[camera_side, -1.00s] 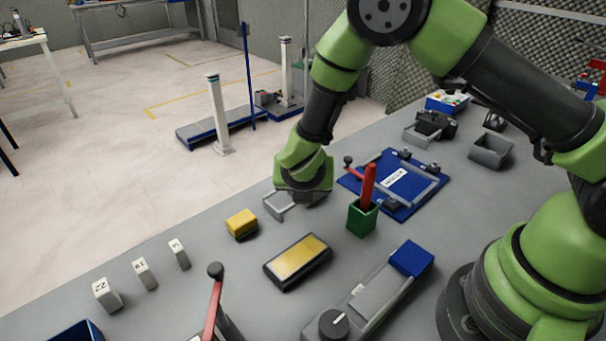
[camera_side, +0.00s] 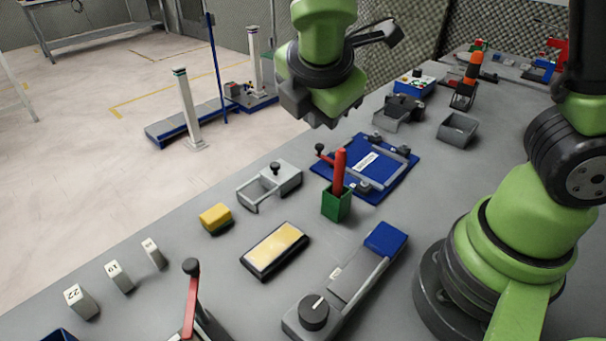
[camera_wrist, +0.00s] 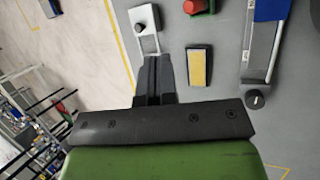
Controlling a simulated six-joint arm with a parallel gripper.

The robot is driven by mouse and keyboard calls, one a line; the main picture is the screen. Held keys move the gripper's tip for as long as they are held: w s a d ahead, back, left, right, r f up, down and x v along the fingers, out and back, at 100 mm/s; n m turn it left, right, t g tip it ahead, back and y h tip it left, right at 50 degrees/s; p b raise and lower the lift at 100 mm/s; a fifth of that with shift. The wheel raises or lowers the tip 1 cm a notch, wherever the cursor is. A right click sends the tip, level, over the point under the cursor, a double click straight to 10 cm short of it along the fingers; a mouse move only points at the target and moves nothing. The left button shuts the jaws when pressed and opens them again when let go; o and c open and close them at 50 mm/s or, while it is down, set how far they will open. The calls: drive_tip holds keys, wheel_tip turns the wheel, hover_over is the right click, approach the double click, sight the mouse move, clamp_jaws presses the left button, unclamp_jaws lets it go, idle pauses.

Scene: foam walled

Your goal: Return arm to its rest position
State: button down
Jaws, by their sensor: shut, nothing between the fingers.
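My gripper (camera_side: 312,112) is raised well above the back edge of the bench in the side view, clear of everything on it. In the wrist view my gripper (camera_wrist: 154,62) shows its dark fingers together with nothing between them. Below it on the bench lies a grey metal frame with a black knob (camera_side: 270,185), which also shows in the wrist view (camera_wrist: 145,22). The fingertips overlap the frame's end in the wrist picture, but the side view shows them apart.
A green holder (camera_side: 337,205) with a red-handled tool, a blue fixture plate (camera_side: 372,168), a yellow block (camera_side: 215,218), a yellow-topped pad (camera_side: 275,250) and a slide with a dial (camera_side: 313,312) stand on the bench. The air around my raised gripper looks clear.

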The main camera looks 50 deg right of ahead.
drive_tip(key=s+d+r+m+t+y, duration=0.1)
drive_tip(key=s+r+m+y, duration=0.2)
drive_tip(key=m, duration=0.7)
drive_tip(key=s+d+r+m+t+y, duration=0.1)
drive_tip(key=s+r+m+t+y, duration=0.1)
drive_tip(key=s+r+m, duration=0.5)
drive_tip(key=shift+s+m+y, duration=0.7)
drive_tip(key=shift+s+m, duration=0.85)
drive_tip(key=shift+m, duration=0.45)
drive_tip(key=shift+d, duration=0.1)
